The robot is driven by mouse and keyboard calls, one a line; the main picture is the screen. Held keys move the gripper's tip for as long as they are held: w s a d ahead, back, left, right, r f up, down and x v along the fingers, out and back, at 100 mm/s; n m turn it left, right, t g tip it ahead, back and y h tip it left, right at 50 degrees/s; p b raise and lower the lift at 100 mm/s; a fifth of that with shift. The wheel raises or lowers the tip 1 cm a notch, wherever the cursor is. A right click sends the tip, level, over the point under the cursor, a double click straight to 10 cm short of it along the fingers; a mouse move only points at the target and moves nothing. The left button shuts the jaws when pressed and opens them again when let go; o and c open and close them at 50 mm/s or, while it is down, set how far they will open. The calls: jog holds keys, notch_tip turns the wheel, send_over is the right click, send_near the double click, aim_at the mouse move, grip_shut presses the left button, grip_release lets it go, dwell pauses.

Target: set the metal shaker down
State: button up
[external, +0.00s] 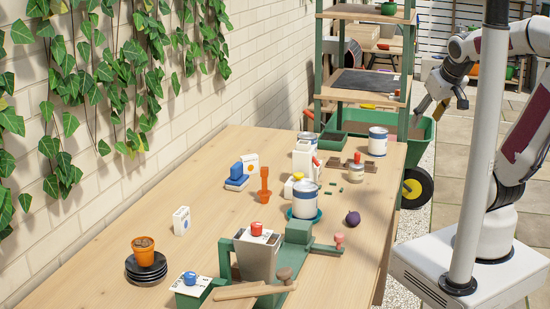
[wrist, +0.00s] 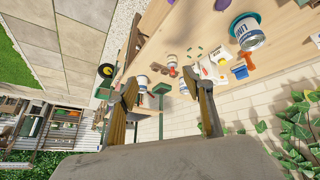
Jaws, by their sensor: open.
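The metal shaker appears to be the small silvery tin (external: 356,173) with a reddish-brown top. It stands upright on the wooden table near its far right part, in the external view. My gripper (external: 433,105) is held in the air to the right of the table, well apart from the tin. Its two fingers stand wide apart with nothing between them, as the wrist view (wrist: 168,90) also shows.
Paint cans (external: 306,200) (external: 377,141), a white bottle (external: 303,159) and a purple ball (external: 353,218) stand near the tin. A metal container (external: 258,262) sits at the front. A green shelf (external: 362,82) and wheelbarrow (external: 417,150) stand behind. The table's left middle is mostly clear.

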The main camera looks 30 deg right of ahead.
jog(key=s+a+f+g+y, duration=0.1)
jog(key=s+a, duration=0.3)
jog(key=s, duration=0.3)
jog(key=shift+s+a+y, duration=0.2)
jog(key=shift+s+y, duration=0.1)
